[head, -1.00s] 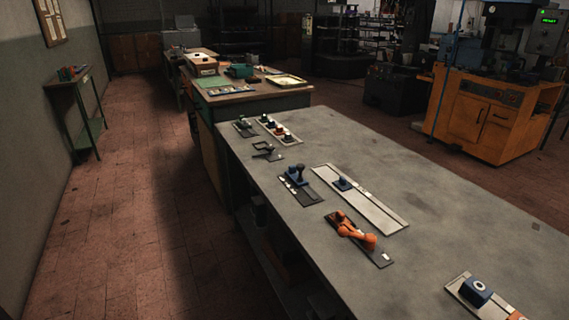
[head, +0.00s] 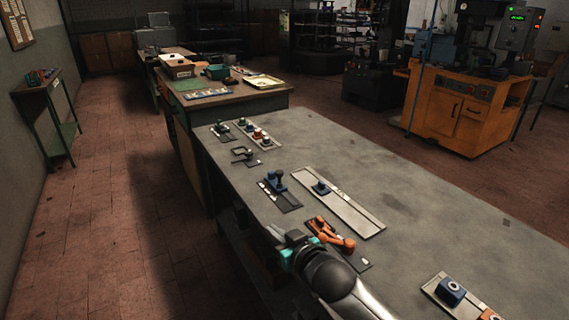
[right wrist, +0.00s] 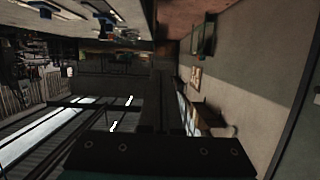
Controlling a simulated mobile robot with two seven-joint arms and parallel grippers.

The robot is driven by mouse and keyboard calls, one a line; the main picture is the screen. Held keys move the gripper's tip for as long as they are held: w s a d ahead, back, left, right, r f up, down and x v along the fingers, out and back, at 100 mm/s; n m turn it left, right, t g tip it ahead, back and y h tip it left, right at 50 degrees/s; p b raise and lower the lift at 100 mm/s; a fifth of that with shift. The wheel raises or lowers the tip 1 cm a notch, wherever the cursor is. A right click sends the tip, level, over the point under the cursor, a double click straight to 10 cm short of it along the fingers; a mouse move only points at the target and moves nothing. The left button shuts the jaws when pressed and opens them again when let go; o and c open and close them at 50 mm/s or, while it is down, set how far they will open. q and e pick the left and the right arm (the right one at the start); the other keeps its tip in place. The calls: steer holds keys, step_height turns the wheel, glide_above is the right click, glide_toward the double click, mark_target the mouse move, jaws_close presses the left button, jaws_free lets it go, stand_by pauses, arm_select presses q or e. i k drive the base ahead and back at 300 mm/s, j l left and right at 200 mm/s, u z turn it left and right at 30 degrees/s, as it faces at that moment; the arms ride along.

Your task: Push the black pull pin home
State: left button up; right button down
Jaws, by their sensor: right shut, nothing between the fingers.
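A small black-knobbed fitting with a blue body (head: 276,181) stands on a dark plate near the bench's left edge. A small black handle fitting (head: 244,155) lies farther back. I cannot tell for sure which of them is the black pull pin, or how far any pin is in. My right gripper (head: 270,233) is at the bench's near left edge, in front of these fittings and apart from them. It is shut and empty; its dark fingers also show in the right wrist view (right wrist: 160,100). My left gripper is not in view.
The grey bench (head: 420,215) also holds a rail with a blue slider (head: 352,213), an orange clamp (head: 335,237) close beside my right wrist, a row of knobs (head: 257,134) and a blue block (head: 451,291).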

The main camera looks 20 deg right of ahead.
mark_target(279, 173)
steer(key=i+l, duration=0.75)
